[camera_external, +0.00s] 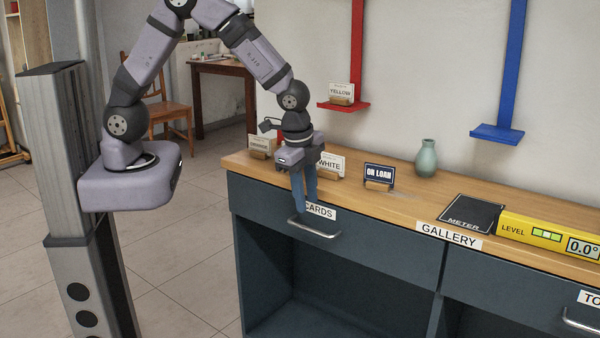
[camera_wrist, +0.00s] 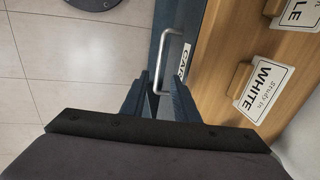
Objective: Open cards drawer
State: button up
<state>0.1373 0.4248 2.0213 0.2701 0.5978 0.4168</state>
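The cards drawer (camera_external: 262,205) is a dark blue-grey front under the wooden counter, labelled CARDS (camera_external: 320,211). It looks closed, flush with the cabinet. Its silver bar handle (camera_external: 315,229) runs along the front and also shows in the wrist view (camera_wrist: 178,55). My gripper (camera_external: 305,203) points down in front of the drawer near the handle's left end and partly covers the label. In the wrist view my gripper's fingers (camera_wrist: 158,78) are apart, with the near end of the handle appearing between them. I cannot tell whether they touch it.
A WHITE card (camera_external: 331,164) in a wooden holder stands on the counter close behind my gripper. An ON LOAN sign (camera_external: 379,174), a green vase (camera_external: 427,158), a black METER pad (camera_external: 472,214) and a yellow level (camera_external: 550,237) stand farther right. The floor (camera_external: 185,270) before the cabinet is clear.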

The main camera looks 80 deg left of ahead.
aim_at(309, 229)
jog(key=shift+w+a+f, duration=0.15)
jog(key=shift+f, duration=1.05)
jog(key=shift+w+a+f, duration=0.15)
jog(key=shift+a+f, duration=0.05)
jog(key=shift+f, duration=1)
jog(key=shift+w+a+f, duration=0.15)
jog(key=shift+f, duration=1.05)
grip_shut()
